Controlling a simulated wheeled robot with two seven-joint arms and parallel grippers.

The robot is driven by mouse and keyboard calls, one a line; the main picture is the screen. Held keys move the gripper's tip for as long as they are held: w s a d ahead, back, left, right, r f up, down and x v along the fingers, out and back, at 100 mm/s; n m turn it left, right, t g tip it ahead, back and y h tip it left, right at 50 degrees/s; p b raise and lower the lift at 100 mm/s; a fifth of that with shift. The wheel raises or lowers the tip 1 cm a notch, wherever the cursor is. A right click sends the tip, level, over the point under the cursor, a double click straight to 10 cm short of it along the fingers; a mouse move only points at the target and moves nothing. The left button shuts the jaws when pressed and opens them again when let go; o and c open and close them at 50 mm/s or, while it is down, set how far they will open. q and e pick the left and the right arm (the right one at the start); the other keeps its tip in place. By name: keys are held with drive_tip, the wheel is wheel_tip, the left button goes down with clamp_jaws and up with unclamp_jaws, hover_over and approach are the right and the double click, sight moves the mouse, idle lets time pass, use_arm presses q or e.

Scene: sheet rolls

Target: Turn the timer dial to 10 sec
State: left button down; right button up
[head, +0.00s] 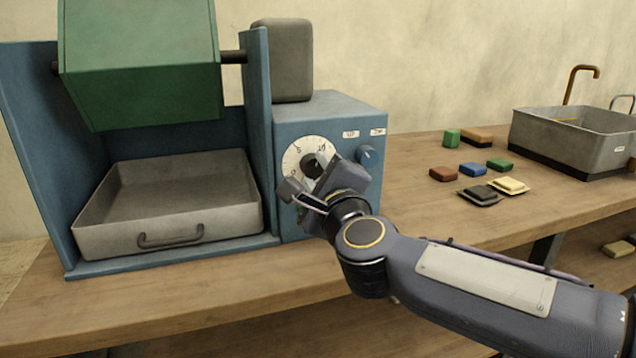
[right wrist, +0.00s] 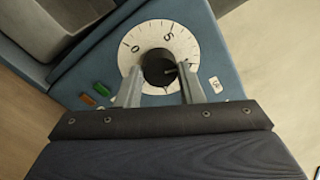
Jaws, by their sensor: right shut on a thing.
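The timer dial (head: 292,158) is a round cream plate on the front of a blue control box (head: 340,108), with 0, 5 and 10 visible. Its black knob (right wrist: 158,66) shows in the right wrist view, with a pale pointer mark toward the right finger. The number it points at is hard to make out beside that finger. My right gripper (head: 313,178) is in front of the dial, and its fingers (right wrist: 161,84) are shut on the knob from either side. My left gripper is out of view.
A metal tray (head: 200,218) under a green drum (head: 140,85) stands left. Small blocks and a metal basin (head: 570,140) are on the right.

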drive_tip(key=shift+m+b, duration=0.6)
drive_tip(key=shift+m, duration=1.2)
drive_tip(key=o, duration=1)
drive_tip(key=shift+s, duration=0.1)
drive_tip(key=p+v, duration=0.1)
drive_tip(key=v, duration=0.6)
drive_tip(key=shift+s, duration=0.35)
